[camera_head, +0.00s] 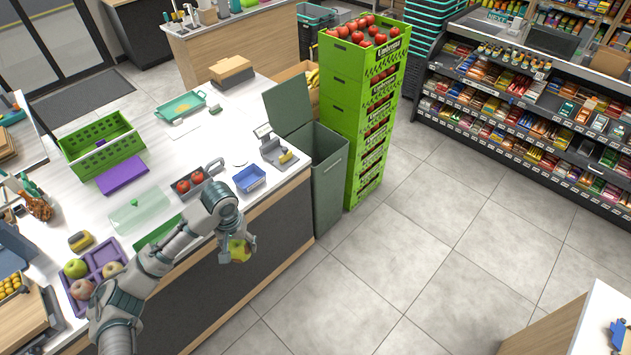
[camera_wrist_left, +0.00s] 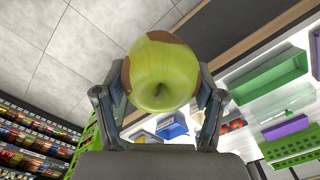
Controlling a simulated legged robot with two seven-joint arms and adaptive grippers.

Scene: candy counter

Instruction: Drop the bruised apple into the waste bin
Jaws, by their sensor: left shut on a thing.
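A yellow-green apple with brown patches, the bruised apple (camera_head: 239,250), is held in my left gripper (camera_head: 236,247), past the front edge of the counter. In the left wrist view the bruised apple (camera_wrist_left: 162,72) sits between the two fingers of my left gripper (camera_wrist_left: 160,95), which touch its sides. The tall grey-green waste bin (camera_head: 328,180) stands at the counter's right end with its lid (camera_head: 288,104) raised. The apple is to the left of the bin and apart from it. My right gripper is not in view.
Stacked green crates (camera_head: 352,125) of red apples stand right beside the bin. The white counter (camera_head: 155,165) holds a blue tray (camera_head: 249,178), a scale-like device (camera_head: 273,151), a green crate (camera_head: 100,146) and a purple fruit tray (camera_head: 96,272). The tiled floor (camera_head: 400,250) to the right is clear.

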